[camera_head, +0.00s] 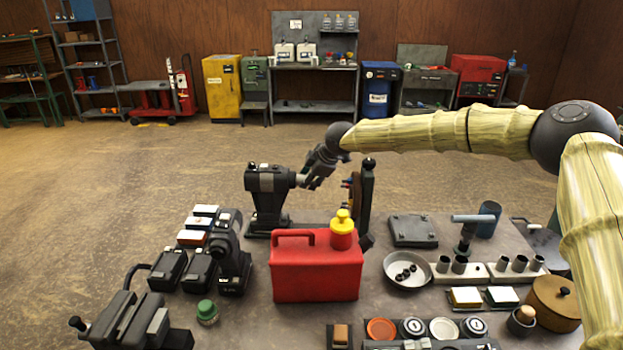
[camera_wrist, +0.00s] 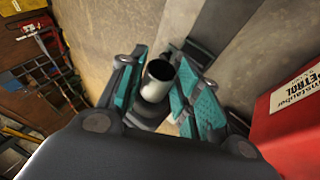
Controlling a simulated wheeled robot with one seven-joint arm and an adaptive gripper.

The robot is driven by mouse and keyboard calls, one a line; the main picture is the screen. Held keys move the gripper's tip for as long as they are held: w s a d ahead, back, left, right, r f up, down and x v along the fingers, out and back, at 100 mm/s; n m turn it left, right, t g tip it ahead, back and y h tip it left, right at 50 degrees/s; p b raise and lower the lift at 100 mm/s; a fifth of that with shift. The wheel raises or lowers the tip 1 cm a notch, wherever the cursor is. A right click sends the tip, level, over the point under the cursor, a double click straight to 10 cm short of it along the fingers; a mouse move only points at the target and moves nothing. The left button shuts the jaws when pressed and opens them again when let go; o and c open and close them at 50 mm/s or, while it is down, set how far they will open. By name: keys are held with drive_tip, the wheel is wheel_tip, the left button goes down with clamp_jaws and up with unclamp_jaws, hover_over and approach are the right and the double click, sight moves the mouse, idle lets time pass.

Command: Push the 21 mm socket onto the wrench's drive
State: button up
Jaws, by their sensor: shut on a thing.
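My gripper (camera_head: 308,182) is at the back edge of the bench, pointing left and down toward a dark upright tool on a base (camera_head: 268,190), which looks like the wrench on its stand. In the wrist view my gripper (camera_wrist: 160,90) has its teal-padded fingers closed around a short metal cylinder, which looks like the socket (camera_wrist: 156,82). Its dark open end shows. A small pale piece shows between my gripper and the upright tool in the head view. I cannot tell whether the socket touches the drive or is seated on it.
A red petrol can (camera_head: 317,272) stands close in front of my gripper. A dark upright stand (camera_head: 367,190) is just right of it. White socket racks (camera_head: 512,272), a metal bowl (camera_head: 394,281) and black tools (camera_head: 236,265) fill the bench.

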drive_tip(key=o, duration=1.2)
drive_tip(key=shift+r, duration=0.1)
